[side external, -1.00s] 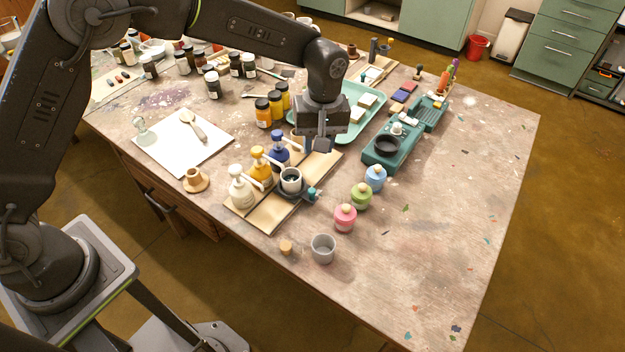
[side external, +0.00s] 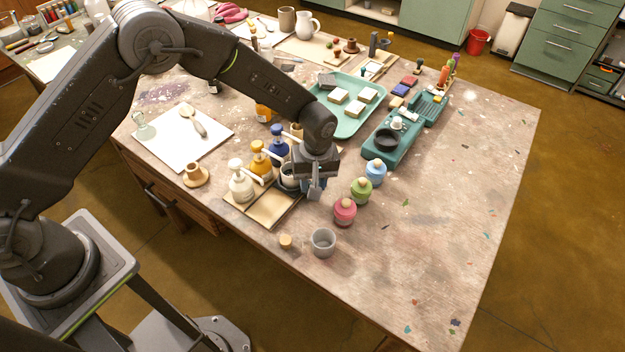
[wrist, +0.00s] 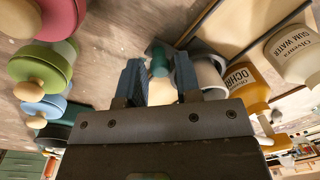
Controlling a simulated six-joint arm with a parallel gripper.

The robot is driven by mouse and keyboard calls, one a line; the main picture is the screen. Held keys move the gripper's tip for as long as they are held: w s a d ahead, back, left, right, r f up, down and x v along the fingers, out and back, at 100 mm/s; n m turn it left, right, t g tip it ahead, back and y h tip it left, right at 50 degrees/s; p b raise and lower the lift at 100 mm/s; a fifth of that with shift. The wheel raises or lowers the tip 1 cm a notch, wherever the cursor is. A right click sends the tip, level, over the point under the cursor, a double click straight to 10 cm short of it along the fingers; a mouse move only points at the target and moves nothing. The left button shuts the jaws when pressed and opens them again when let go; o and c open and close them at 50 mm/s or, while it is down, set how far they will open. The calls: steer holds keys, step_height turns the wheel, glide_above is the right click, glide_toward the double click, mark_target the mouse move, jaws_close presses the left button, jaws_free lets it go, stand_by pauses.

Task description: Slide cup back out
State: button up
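A pale cup (side external: 287,179) sits in a dark holder at the pump bottles, partly hidden behind my gripper (side external: 315,193) in the side view. In the wrist view the cup (wrist: 208,72) is just right of my fingers. A teal knob (wrist: 158,63) on the holder's side shows between the open fingers of my gripper (wrist: 158,66), with a gap on each side. I cannot tell how far the fingertips are from it in depth. The pump bottles are white (side external: 240,184), yellow (side external: 260,163) and blue (side external: 278,142).
Pink (side external: 345,211), green (side external: 361,190) and blue (side external: 375,171) corked jars stand close to the right. A grey cup (side external: 323,242) and a cork (side external: 286,242) are in front. A teal scale (side external: 388,146) and tray (side external: 365,122) lie behind. The table's right side is mostly clear.

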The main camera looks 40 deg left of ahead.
steer(key=shift+c, duration=0.4)
jaws_close()
steer(key=w, duration=0.9)
steer(key=shift+w, duration=0.15)
steer(key=shift+o, duration=0.4)
jaws_free()
step_height(320, 180, up, 14)
steer(key=shift+w+d, duration=0.35)
steer(key=shift+d, duration=0.05)
steer(key=shift+f, duration=0.1)
